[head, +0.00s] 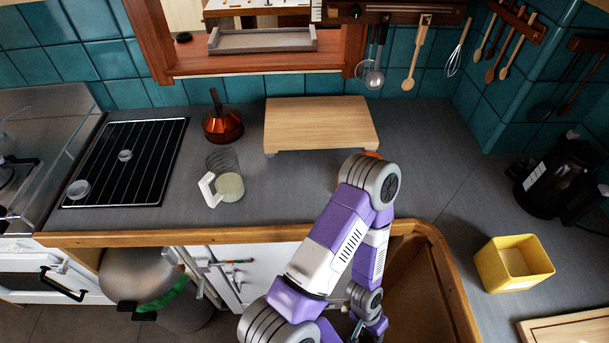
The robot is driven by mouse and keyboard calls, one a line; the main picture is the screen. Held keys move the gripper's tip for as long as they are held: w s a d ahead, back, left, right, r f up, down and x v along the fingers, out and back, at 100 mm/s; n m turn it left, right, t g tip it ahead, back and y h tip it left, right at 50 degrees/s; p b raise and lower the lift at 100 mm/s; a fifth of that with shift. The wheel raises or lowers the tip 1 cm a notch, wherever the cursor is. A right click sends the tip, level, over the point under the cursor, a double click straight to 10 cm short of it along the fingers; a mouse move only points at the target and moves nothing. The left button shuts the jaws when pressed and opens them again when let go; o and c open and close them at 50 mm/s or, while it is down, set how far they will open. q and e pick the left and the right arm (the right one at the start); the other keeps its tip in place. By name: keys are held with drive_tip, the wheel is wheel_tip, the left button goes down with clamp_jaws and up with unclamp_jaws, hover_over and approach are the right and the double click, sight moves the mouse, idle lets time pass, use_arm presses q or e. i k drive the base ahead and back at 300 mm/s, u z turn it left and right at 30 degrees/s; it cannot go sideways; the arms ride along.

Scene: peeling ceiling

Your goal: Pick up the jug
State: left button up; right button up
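The jug (229,186) is a clear glass vessel with a white angular handle on its left and pale contents or a pale base. It stands upright on the grey counter, left of the wooden board. A purple and white arm of mine, apparently the right one, rises from the bottom with its elbow bent over the counter edge. Its forearm folds back down, and its gripper (357,331) is only partly visible at the bottom edge, well below and right of the jug. Its fingers are too hidden to judge. My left gripper is not in view.
A wooden board (320,124) and an orange-brown pot (222,122) stand behind the jug. A black rack (127,163) lies left. A yellow box (513,263) and black kettle (562,178) are at the right. The wooden counter edge (180,238) runs in front; grey counter around the jug is clear.

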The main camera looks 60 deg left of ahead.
sight(222, 164)
drive_tip(key=z, duration=1)
drive_tip(key=k, duration=1.15)
drive_tip(key=u, duration=1.7)
